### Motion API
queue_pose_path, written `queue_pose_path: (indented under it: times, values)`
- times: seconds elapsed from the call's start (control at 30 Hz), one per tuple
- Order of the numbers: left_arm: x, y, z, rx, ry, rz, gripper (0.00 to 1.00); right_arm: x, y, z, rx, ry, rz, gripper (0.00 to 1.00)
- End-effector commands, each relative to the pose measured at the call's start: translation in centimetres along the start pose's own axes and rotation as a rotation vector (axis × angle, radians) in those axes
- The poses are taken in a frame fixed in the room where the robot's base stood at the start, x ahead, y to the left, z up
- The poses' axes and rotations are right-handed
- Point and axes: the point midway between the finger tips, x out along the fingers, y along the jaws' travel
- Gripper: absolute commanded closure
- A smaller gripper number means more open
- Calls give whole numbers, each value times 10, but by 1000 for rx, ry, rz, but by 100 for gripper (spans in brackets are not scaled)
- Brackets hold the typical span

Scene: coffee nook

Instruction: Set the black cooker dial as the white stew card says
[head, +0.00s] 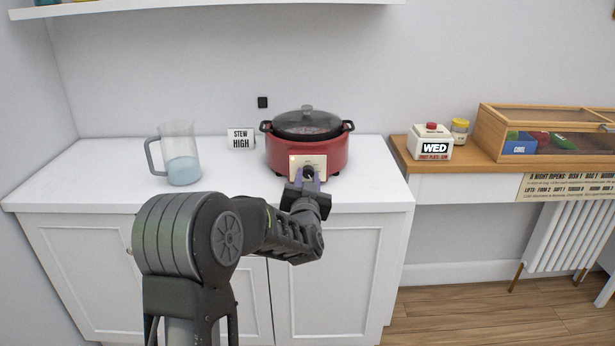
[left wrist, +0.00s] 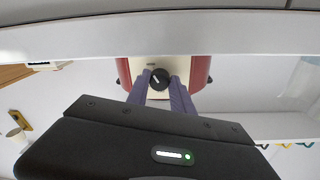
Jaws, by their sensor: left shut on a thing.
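The red cooker (head: 335,157) with a glass lid stands on the white counter, its cream dial panel (head: 320,163) facing me. The black dial (head: 308,172) is on that panel, partly hidden by my gripper in the head view. My left gripper (head: 309,182) is shut on the dial. In the left wrist view the dial (left wrist: 160,79) with a white pointer mark sits between the purple fingertips (left wrist: 161,86). The white card (head: 241,139) reading "STEW HIGH" stands left of the cooker. My right gripper is not in view.
A clear jug (head: 181,160) with pale blue liquid stands at the left of the counter.

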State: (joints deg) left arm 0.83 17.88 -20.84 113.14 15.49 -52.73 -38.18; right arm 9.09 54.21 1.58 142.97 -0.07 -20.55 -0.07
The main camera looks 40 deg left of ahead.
Motion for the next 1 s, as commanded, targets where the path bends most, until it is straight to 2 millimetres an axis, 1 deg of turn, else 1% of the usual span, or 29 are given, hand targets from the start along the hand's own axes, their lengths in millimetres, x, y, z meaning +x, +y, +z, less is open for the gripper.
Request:
queue_pose_path:
  times: [0.37, 0.4, 0.6, 0.67, 0.9, 1.0]
  values:
    - [-1, 1, 3, 10, -5, 3, 100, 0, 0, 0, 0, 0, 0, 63]
    - [-1, 1, 3, 10, -5, 3, 72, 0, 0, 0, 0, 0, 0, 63]
    - [0, 1, 2, 8, -3, 2, 55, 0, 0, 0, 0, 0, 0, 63]
    - [0, 0, 1, 8, -2, 2, 51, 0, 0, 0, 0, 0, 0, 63]
    - [0, 0, 0, 7, -1, 1, 51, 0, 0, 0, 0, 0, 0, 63]
    - [-4, 0, 0, 6, -1, 1, 51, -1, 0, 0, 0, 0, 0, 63]
